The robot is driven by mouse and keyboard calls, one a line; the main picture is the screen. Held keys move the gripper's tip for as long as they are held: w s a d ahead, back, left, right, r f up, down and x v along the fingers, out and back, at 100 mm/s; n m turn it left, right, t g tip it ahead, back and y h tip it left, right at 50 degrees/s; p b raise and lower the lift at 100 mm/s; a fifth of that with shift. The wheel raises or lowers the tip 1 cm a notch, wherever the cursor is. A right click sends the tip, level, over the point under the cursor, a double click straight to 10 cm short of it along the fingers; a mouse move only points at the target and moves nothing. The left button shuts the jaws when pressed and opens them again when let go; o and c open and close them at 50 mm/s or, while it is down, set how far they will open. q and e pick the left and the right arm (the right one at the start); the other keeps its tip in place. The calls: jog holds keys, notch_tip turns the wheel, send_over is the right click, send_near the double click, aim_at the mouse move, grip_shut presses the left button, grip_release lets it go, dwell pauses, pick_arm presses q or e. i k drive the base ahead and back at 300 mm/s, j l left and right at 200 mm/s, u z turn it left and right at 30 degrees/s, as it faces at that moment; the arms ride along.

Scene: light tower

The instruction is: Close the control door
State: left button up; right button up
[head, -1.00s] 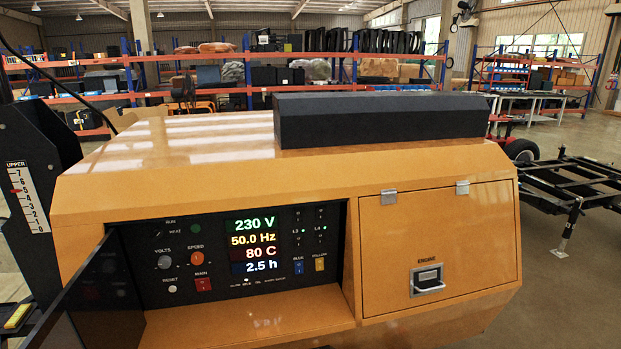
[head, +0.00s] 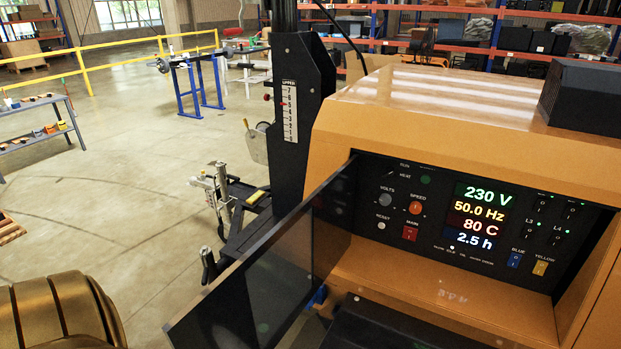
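The control door (head: 265,275) is a dark, see-through panel. It stands open, swung out to the left from the left edge of the control recess in the orange housing (head: 420,120). The control panel (head: 440,215) behind it is uncovered, with its lit display (head: 477,215), knobs and switches showing. Neither gripper can be made out. A ribbed gold part at the bottom left looks like part of my arm, apart from the door. A dark shape at the bottom edge, below the recess, is cut off and cannot be told clearly.
A black mast post (head: 302,110) with a number scale stands behind the door. A trailer jack (head: 215,195) stands left of it. A grey workbench (head: 38,125) and a yellow railing (head: 120,65) are farther off.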

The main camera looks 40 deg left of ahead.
aim_at(257, 300)
jog(key=k+j, duration=0.1)
jog(key=j, duration=0.25)
jog(key=k+j, duration=0.15)
jog(key=j, duration=0.2)
jog(key=k+j, duration=0.1)
jog(key=j, duration=0.25)
jog(key=k+j, duration=0.1)
jog(key=j, duration=0.25)
jog(key=k+j, duration=0.1)
jog(key=j, duration=0.25)
jog(key=k+j, duration=0.15)
jog(key=j, duration=0.2)
